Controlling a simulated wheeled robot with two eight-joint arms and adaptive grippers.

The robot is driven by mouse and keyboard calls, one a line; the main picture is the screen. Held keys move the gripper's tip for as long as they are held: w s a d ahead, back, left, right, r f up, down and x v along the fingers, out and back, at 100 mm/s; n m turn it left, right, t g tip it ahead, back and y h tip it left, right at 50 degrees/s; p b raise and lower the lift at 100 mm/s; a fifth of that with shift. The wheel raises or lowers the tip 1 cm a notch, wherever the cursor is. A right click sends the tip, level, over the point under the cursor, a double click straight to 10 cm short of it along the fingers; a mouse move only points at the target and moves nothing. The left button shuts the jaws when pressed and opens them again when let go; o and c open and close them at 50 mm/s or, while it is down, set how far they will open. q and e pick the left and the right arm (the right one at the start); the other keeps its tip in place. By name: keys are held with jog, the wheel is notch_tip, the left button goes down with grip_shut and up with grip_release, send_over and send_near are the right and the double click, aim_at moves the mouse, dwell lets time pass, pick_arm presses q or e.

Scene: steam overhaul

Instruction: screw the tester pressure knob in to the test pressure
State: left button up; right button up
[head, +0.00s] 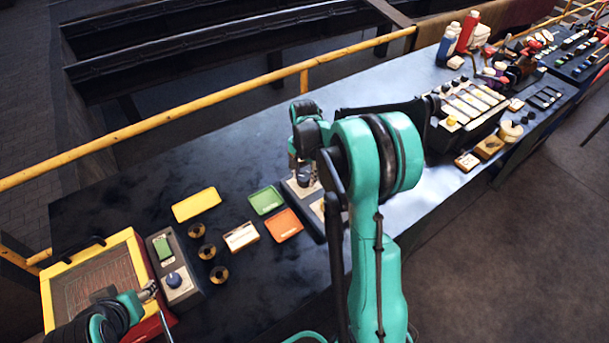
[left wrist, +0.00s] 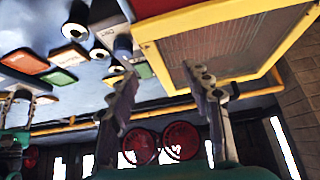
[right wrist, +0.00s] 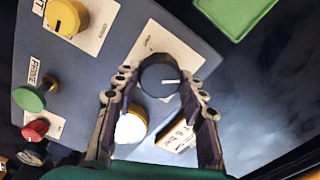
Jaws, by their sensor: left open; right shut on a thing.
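The tester (head: 320,207) is a dark grey box on the bench, partly hidden behind my right arm. In the right wrist view its sloped panel (right wrist: 115,45) carries a dark round knob (right wrist: 160,72) with a white pointer line, on a pale label plate. My right gripper (right wrist: 158,88) is shut on this dark knob, one finger on each side; it also shows in the head view (head: 303,172). I cannot read the knob's label. My left gripper (left wrist: 160,82) is open and empty near the yellow-framed tray; it shows in the head view (head: 150,292).
The panel also holds a yellow knob (right wrist: 65,17), a green knob (right wrist: 30,98), a red knob (right wrist: 36,130) and a white round face with a yellow rim (right wrist: 131,127). Green (head: 266,200) and orange (head: 284,225) trays lie left of the tester. A yellow rail (head: 150,122) runs behind the bench.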

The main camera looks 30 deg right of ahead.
aim_at(304, 176)
jog(key=o, duration=1.2)
jog(key=shift+c, duration=0.2)
jog(key=shift+r, duration=0.15)
notch_tip(304, 176, up, 12)
